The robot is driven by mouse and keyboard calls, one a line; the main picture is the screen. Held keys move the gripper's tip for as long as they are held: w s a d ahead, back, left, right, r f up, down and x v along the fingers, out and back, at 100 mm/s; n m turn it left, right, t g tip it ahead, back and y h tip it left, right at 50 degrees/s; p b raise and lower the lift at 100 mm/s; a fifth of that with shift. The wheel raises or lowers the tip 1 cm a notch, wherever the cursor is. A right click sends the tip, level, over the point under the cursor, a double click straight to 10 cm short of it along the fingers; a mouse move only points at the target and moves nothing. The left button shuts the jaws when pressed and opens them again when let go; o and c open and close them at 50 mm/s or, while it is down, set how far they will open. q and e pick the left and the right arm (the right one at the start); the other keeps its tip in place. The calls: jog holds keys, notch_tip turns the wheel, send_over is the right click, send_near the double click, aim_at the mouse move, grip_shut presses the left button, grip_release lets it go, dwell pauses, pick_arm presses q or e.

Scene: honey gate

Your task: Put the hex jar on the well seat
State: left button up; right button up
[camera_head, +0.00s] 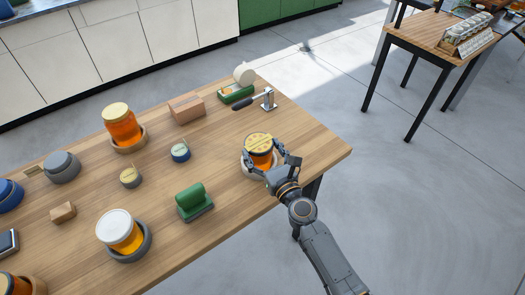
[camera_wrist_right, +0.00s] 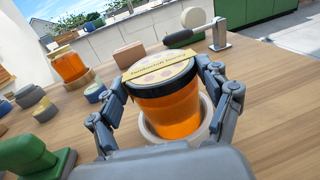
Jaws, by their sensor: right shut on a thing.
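The hex jar (camera_head: 260,157) is an amber jar with a dark rim and a yellow hex-patterned lid, with a printed paper strip across it. It also shows in the right wrist view (camera_wrist_right: 170,115). My right gripper (camera_head: 264,160) is shut on it, one finger on each side, also in the right wrist view (camera_wrist_right: 160,82). The jar's base is inside a pale round ring, the well seat (camera_head: 245,166), on the table near its right end. I cannot tell whether the base touches the bottom. The jar looks roughly upright, slightly tilted in the wrist view. My left gripper is out of view.
The wooden table (camera_head: 316,150) holds an amber jar (camera_head: 121,128) in a wooden ring, a white-lidded jar (camera_head: 120,230) in a grey ring, a green block-like tool (camera_head: 193,199) and a brown box (camera_head: 187,108). A black-handled metal clamp (camera_head: 267,99) stands behind the well seat.

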jog(key=o, duration=1.8)
jog(key=shift+f, duration=0.1)
jog(key=v, duration=1.2)
